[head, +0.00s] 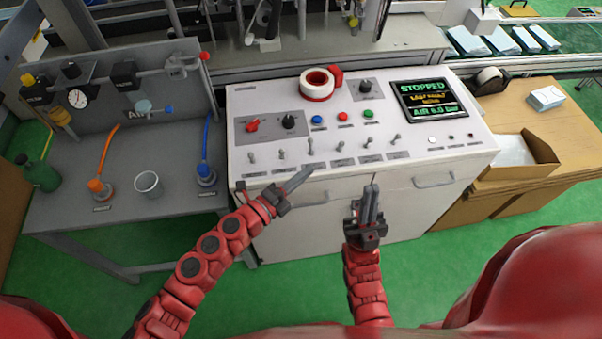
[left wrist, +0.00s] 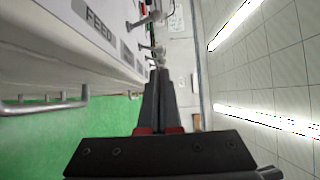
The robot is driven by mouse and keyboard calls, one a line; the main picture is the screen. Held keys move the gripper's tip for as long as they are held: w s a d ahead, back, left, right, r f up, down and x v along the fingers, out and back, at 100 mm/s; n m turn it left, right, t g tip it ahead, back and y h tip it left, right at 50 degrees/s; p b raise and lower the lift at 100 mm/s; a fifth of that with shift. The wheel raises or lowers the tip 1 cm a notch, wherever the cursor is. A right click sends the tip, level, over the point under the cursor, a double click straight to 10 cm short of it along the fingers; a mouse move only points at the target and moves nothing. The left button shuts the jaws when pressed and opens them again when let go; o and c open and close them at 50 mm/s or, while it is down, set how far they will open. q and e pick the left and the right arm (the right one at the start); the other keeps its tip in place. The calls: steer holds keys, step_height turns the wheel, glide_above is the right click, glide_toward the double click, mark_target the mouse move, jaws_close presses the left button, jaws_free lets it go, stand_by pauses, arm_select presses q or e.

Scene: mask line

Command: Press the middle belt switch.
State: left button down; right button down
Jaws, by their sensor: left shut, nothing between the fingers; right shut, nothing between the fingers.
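A row of several small grey toggle switches (head: 310,146) runs along the front of the white control cabinet (head: 460,158). Their labels are too small to read in the head view, so I cannot tell which is the middle belt switch. My left gripper (head: 309,170) is shut and empty, its tips at the cabinet's front edge just below the switches. In the left wrist view the shut fingers (left wrist: 160,74) point toward the switch row, with a FEED label (left wrist: 99,22) to their left. My right gripper (head: 371,188) is shut, empty and upright before the cabinet doors.
A screen (head: 428,99) reads STOPPED. Coloured buttons (head: 343,117), a red knob (head: 252,125) and a tape roll (head: 317,84) are behind the switches. Door handles (head: 433,181) stick out in front. A grey bench (head: 70,210) stands left, a cardboard box (head: 545,170) right.

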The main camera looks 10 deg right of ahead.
mark_target(341, 145)
arm_select(q)
steer(key=p+x, duration=0.1)
steer(key=x, duration=0.9)
steer(key=shift+p, duration=0.3)
